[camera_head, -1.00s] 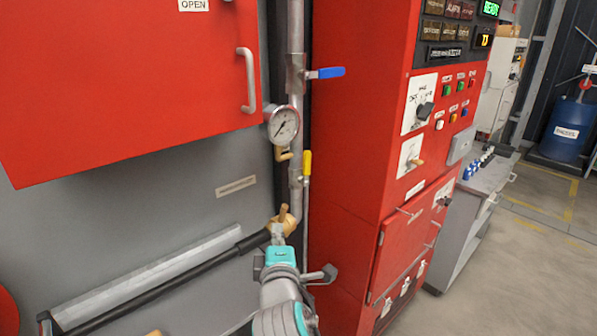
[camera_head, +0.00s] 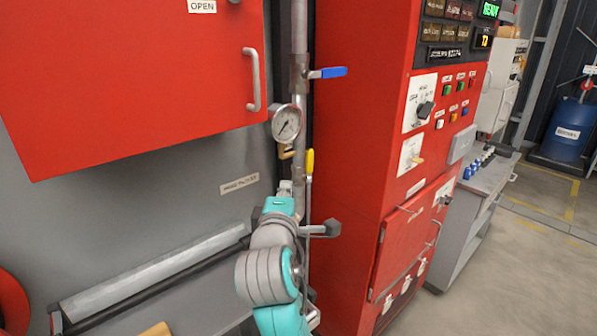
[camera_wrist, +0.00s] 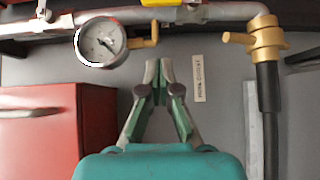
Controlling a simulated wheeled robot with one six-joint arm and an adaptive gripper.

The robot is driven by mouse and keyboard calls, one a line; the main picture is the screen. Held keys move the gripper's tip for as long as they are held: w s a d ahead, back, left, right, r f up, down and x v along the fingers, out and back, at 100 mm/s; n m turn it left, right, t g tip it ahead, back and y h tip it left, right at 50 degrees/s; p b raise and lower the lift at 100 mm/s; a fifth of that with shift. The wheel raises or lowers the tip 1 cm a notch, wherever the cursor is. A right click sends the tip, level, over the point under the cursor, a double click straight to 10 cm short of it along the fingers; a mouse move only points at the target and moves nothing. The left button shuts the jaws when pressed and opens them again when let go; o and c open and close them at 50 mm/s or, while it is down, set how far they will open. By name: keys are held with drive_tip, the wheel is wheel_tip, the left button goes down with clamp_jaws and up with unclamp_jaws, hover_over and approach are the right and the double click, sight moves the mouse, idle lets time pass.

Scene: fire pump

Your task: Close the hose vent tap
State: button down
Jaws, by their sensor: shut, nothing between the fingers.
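A brass tap (camera_wrist: 262,40) with a short bar handle joins the steel pipe to the black hose (camera_wrist: 268,110) in the wrist view. Its handle points left there, along the pipe. In the head view my arm hides this tap. A smaller brass fitting (camera_wrist: 145,42) sits beside the pressure gauge (camera_wrist: 101,42). Which brass piece is the vent tap is not labelled legibly. My gripper (camera_wrist: 158,68) is shut and empty, in front of the grey panel, between the gauge and the brass hose tap. It also shows in the head view (camera_head: 285,188), just below the gauge.
The steel pipe (camera_head: 299,85) carries a blue lever (camera_head: 328,72) higher up and a yellow lever (camera_head: 310,161) close to my gripper. A red cabinet (camera_head: 130,85) stands out at the upper left. A red control cabinet (camera_head: 355,150) stands close on the right.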

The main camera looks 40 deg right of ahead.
sight(309, 166)
drive_tip(key=x, duration=0.3)
drive_tip(key=d+x, duration=0.1)
drive_tip(key=x, duration=0.3)
drive_tip(key=s+x, duration=0.1)
drive_tip(key=x, duration=0.3)
drive_tip(key=shift+d, duration=0.35)
drive_tip(key=shift+w+d, duration=0.15)
drive_tip(key=shift+d, duration=0.65)
drive_tip(key=shift+d+r, duration=0.1)
